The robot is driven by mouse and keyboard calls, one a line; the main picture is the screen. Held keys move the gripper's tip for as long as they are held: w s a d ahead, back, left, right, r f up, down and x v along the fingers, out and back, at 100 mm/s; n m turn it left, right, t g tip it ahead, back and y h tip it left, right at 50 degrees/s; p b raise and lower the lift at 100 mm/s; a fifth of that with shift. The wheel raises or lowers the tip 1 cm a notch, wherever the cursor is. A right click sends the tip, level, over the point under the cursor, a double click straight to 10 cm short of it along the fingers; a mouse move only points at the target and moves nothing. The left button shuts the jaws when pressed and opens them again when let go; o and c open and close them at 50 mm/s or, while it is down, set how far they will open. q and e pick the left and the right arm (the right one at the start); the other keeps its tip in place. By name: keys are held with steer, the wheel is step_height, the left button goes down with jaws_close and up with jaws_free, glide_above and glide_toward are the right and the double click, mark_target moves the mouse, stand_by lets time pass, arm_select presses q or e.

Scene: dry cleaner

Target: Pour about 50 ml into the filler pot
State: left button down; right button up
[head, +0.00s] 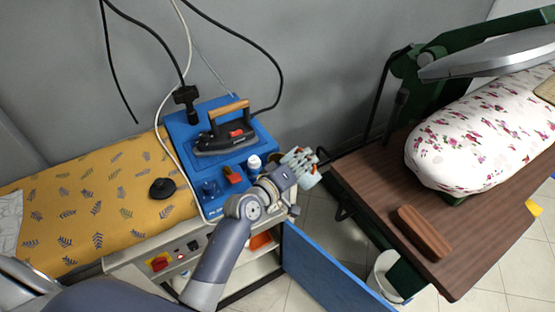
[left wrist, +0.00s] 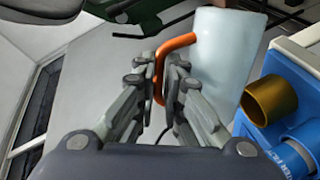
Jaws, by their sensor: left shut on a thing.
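My left gripper (head: 298,160) is at the right end of the blue iron station in the head view. In the left wrist view its fingers (left wrist: 170,75) are shut on the orange handle of a pale jug (left wrist: 222,55). The jug is held off the station's side, mostly hidden by my gripper in the head view. A brass-coloured cylinder (left wrist: 272,98), which looks like the filler pot, stands in the blue station to the right of the jug in the left wrist view, apart from it. The jug's contents do not show. My right gripper is not in view.
An iron (head: 225,138) rests on the blue station (head: 185,125) beside a white bottle (head: 254,163) and a red block (head: 233,175). A yellow ironing board (head: 90,200) lies left. A wooden table (head: 370,200) with a press stands right. An open blue door (head: 325,270) juts out below.

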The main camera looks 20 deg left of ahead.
mark_target(292, 156)
arm_select(q)
steer(key=shift+w+a+r+n+h+p, duration=0.3)
steer(key=shift+a+r+n+p, duration=0.1)
steer(key=shift+a+r+n, duration=0.3)
stand_by(0.8)
steer(key=shift+w+a+r+n+g+p, duration=0.15)
steer(key=shift+w+a+r+n+p, duration=0.15)
steer(key=shift+a, duration=0.25)
steer(key=shift+w+a+r+n+g+p, duration=0.2)
steer(key=shift+w+a+n+p, duration=0.15)
steer(key=shift+a, duration=0.2)
stand_by(1.4)
steer(key=shift+a+r+n+h, duration=0.2)
steer(key=shift+a+n+h, duration=0.05)
steer(key=shift+n+h, duration=0.1)
stand_by(0.5)
